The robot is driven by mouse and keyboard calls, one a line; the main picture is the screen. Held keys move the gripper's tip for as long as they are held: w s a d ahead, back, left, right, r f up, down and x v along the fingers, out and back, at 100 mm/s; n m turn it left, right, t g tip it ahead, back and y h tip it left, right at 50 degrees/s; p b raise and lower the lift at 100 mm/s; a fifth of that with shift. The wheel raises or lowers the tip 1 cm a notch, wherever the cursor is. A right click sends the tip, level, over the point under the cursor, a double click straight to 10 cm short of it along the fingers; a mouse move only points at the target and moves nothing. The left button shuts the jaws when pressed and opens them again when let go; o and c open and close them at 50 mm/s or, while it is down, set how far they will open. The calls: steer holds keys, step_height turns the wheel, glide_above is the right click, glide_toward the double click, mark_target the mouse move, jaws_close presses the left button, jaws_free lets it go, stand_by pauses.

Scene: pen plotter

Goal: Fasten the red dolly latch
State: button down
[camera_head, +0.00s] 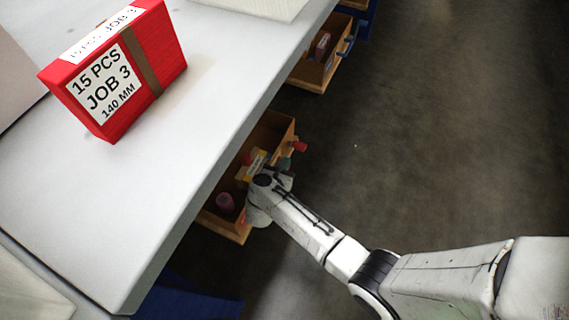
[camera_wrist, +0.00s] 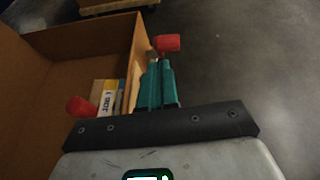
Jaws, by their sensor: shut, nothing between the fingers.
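A wooden dolly box (camera_head: 233,234) stands on the floor beside the table edge; its inside also shows in the wrist view (camera_wrist: 60,55). A red latch knob (camera_head: 300,146) sticks out on its outer side. In the wrist view a red knob (camera_wrist: 167,43) lies just beyond my fingertips, by the box wall. A second red piece (camera_wrist: 80,107) shows nearer, at the left. My gripper (camera_wrist: 158,63) has teal fingers, shut and empty, along the box wall. It also shows in the head view (camera_head: 284,163), close to the knob. I cannot tell whether they touch.
The grey table (camera_head: 120,210) overhangs the box and carries a red carton (camera_head: 165,60) labelled JOB 3. Another wooden box (camera_head: 315,72) stands further back. The dark floor at right is clear.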

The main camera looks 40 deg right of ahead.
mark_target(301, 147)
steer(key=shift+s+a+f+m+g, duration=0.25)
steer(key=shift+f+m+g, duration=0.1)
steer(key=shift+f, duration=0.2)
steer(key=shift+s+a+f+m+g, duration=0.25)
steer(key=shift+f+g, duration=0.1)
steer(key=shift+f, duration=0.15)
steer(key=b+x, duration=0.5)
steer(key=x, duration=0.5)
steer(key=shift+d+r, duration=0.1)
steer(key=shift+r, duration=0.05)
